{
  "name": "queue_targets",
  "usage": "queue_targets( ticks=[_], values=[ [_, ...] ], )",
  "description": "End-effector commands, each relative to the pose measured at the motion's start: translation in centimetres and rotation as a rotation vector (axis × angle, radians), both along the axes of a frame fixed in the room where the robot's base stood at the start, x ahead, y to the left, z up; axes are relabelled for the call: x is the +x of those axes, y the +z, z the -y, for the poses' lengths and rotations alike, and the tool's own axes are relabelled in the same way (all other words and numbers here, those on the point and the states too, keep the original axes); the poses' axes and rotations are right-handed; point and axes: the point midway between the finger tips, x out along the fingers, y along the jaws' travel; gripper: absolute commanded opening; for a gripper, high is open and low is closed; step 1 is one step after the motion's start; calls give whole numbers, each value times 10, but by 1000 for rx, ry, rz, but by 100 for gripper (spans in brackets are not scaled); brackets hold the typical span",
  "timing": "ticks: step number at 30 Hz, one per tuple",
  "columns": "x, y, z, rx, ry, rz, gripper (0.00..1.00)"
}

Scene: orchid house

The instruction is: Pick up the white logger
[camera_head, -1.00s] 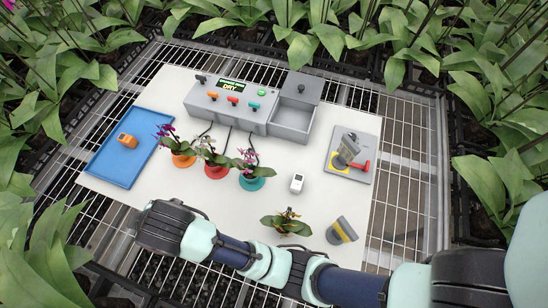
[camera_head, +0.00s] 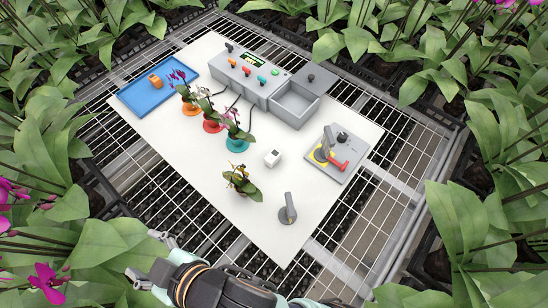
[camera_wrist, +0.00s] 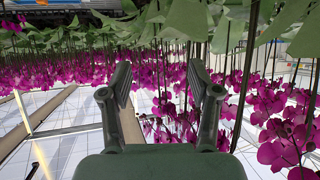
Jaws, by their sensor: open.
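The white logger (camera_head: 272,158) is a small white block with a dark face. It lies on the white board (camera_head: 190,150), right of the potted orchid with the teal base (camera_head: 237,144). My gripper (camera_head: 148,256) is at the lower left of the head view, off the board's front edge and well away from the logger. In the wrist view my gripper (camera_wrist: 160,95) has its two fingers spread apart with nothing between them. The logger does not show in the wrist view, which shows magenta flowers and hanging leaves.
A grey control box (camera_head: 247,82) with an open drawer (camera_head: 300,108) stands at the back. A blue tray (camera_head: 130,97) holds an orange block (camera_head: 155,81). A leafy plant (camera_head: 242,182), a grey tool (camera_head: 288,208) and a grey plate (camera_head: 352,168) are near the logger. Dense foliage surrounds the bench.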

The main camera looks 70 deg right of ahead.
Motion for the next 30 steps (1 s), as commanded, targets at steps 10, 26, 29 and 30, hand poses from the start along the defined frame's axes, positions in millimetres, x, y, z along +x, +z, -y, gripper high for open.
queue_targets(
  ticks=[10,26,29,30],
  values=[
    [0,0,0,0,-1,-1,62],
    [0,0,0,0,0,-1,92],
    [6,-8,11,-17,-10,-25,92],
    [12,-16,24,-38,-19,-53,92]
  ],
)
